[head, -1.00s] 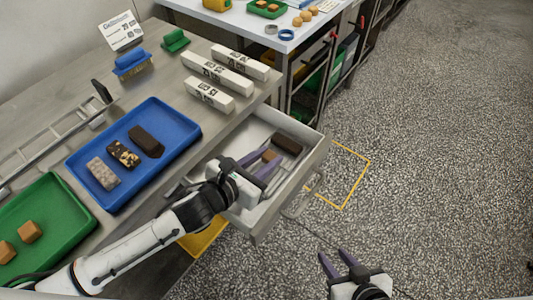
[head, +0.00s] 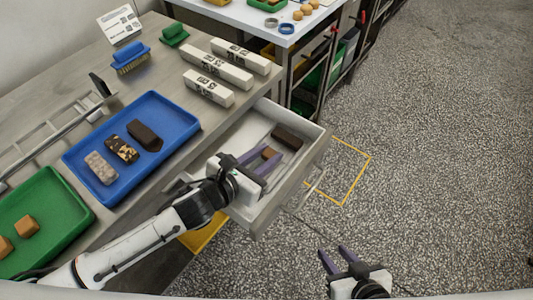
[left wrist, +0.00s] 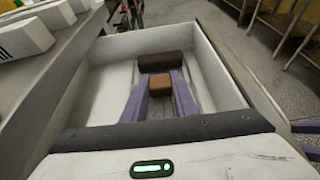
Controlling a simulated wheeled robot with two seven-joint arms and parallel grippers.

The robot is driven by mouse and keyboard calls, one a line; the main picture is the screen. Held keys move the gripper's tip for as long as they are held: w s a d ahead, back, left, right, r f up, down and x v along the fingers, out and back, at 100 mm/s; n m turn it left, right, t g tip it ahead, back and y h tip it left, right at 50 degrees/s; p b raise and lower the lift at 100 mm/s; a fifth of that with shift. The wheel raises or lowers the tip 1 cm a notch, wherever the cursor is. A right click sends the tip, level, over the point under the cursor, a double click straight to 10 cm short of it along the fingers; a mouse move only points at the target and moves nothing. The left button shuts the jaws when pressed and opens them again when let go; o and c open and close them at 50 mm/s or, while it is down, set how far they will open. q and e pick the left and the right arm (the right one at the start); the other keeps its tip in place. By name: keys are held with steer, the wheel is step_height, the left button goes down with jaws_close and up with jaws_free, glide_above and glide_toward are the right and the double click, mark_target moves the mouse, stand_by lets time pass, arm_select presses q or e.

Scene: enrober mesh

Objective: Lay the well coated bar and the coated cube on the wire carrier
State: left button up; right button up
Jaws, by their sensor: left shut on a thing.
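My left gripper (head: 262,160) reaches into the open white drawer (head: 318,142). It is shut on a small brown cube (head: 268,153), which shows between the purple fingers in the left wrist view (left wrist: 160,84). A dark brown bar (head: 287,138) lies in the drawer just beyond the cube. On the blue tray (head: 182,108) lie a dark, evenly coated bar (head: 145,136), a patchy dark and cream bar (head: 122,149) and a pale grey bar (head: 100,168). A ladder-like metal wire frame (head: 50,128) lies at the left. My right gripper (head: 334,258) is open and empty over the floor.
A green tray (head: 75,205) with tan cubes stands at the front left. White labelled blocks (head: 232,66), a blue brush (head: 131,60) and a sign (head: 120,24) stand at the back. The drawer walls surround my left fingers.

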arm_select(q)
steer(key=shift+f, duration=0.45)
